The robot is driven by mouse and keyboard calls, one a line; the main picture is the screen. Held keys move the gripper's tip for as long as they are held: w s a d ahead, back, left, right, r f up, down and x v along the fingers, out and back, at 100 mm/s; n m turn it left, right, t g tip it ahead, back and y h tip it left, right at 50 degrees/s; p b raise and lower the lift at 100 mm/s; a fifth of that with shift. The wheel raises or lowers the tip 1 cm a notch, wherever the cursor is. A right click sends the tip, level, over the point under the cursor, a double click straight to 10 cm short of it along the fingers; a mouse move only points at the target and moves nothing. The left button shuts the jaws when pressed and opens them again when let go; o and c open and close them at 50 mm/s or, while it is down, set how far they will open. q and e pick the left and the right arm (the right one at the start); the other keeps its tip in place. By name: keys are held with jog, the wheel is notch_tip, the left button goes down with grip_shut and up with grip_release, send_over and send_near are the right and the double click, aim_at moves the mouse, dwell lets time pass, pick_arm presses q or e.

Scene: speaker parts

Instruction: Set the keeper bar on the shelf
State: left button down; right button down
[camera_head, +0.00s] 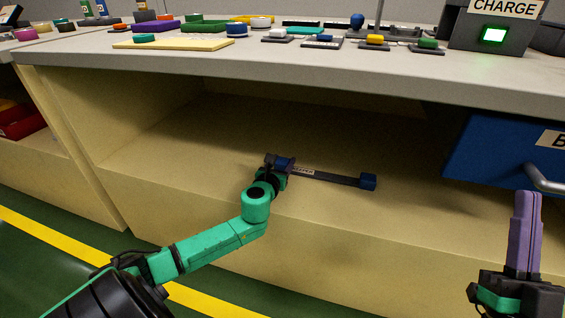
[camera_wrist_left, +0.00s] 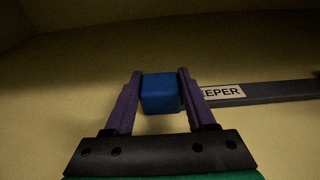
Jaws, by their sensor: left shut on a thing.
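The keeper bar (camera_head: 328,177) is a dark bar with a blue block at each end and a white label reading "KEEPER". It lies level inside the shelf (camera_head: 225,135), the yellow compartment under the table, close to its front edge. My left gripper (camera_head: 284,163) reaches into the shelf and is shut on the bar's left blue block. In the left wrist view this blue block (camera_wrist_left: 160,93) sits between the two purple fingers. I cannot tell whether the bar touches the shelf floor. My right gripper (camera_head: 527,235) is at the lower right, outside the shelf, with no object visible in it.
A blue drawer or bin (camera_head: 495,155) with a metal handle stands at the right of the shelf. The tabletop (camera_head: 120,62) above holds many coloured parts and a charge box (camera_head: 490,35). The shelf floor behind the bar is clear.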

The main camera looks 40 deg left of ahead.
pick_arm(q)
jog(key=shift+c, duration=2.3)
grip_release()
jog(key=shift+o, duration=1.2)
pick_arm(e)
jog(key=shift+s+r, duration=0.1)
jog(key=shift+r, duration=0.15)
